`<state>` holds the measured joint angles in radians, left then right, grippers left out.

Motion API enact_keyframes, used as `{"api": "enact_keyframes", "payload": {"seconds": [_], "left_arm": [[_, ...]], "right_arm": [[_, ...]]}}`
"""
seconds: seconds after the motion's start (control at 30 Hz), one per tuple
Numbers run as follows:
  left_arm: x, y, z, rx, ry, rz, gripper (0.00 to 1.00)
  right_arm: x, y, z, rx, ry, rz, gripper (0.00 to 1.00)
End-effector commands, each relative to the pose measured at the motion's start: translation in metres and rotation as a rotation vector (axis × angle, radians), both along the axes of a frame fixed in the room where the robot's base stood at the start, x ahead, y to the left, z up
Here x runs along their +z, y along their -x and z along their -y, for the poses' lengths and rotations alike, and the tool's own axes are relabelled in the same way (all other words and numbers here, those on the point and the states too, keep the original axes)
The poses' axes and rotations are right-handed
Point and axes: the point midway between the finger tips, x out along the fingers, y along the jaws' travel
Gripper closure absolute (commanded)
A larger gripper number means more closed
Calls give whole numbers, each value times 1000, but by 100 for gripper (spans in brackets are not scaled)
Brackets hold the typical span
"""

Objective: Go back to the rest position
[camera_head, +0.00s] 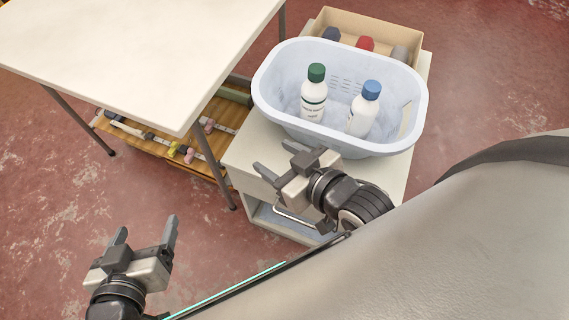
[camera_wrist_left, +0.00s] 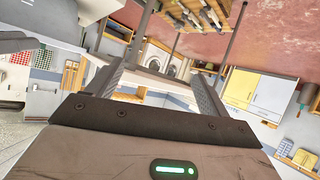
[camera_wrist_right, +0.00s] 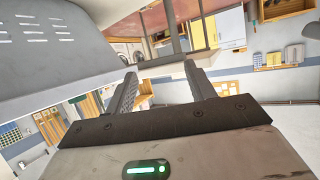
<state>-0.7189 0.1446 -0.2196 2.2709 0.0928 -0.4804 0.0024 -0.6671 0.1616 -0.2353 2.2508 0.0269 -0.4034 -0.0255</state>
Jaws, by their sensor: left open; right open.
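My left gripper (camera_head: 143,241) is open and empty over the red floor at the lower left of the head view. Its spread fingers also show in the left wrist view (camera_wrist_left: 160,85) with nothing between them. My right gripper (camera_head: 275,160) is open and empty, just in front of the white basin (camera_head: 285,118) and near the edge of the small cabinet. Its fingers show apart in the right wrist view (camera_wrist_right: 160,92). I cannot tell whether the right gripper touches the cabinet or basin.
The basin holds a green-capped bottle (camera_head: 314,95) and a blue-capped bottle (camera_head: 364,110), both upright. It stands on a cabinet (camera_head: 248,160) beside a box (camera_head: 375,27). A white table (camera_head: 130,55) is at the upper left, with a wooden tray (camera_head: 170,150) under it. The lower-left floor is clear.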

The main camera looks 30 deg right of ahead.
Motion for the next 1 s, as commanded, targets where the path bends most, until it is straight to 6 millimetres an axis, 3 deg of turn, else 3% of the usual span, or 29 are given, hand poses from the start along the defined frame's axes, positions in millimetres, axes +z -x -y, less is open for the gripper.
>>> {"api": "enact_keyframes", "payload": {"seconds": [0.1, 0.37, 0.5, 0.67, 1.0], "left_arm": [[0, 0, 0, 0, 1, 0, 20], [0, 0, 0, 0, 1, 0, 20], [21, 1, 0, 0, -4, -10, 20], [32, 2, -3, 3, -31, -53, 20], [33, 2, -5, 4, -44, -68, 20]], "right_arm": [[-14, 19, 0, -32, -74, -119, 45], [-16, 21, 0, -32, -79, -133, 45], [0, 21, 1, -33, -68, -145, 45], [18, 22, 4, -38, -44, -178, 45], [17, 22, 6, -40, -31, -195, 45]]}}
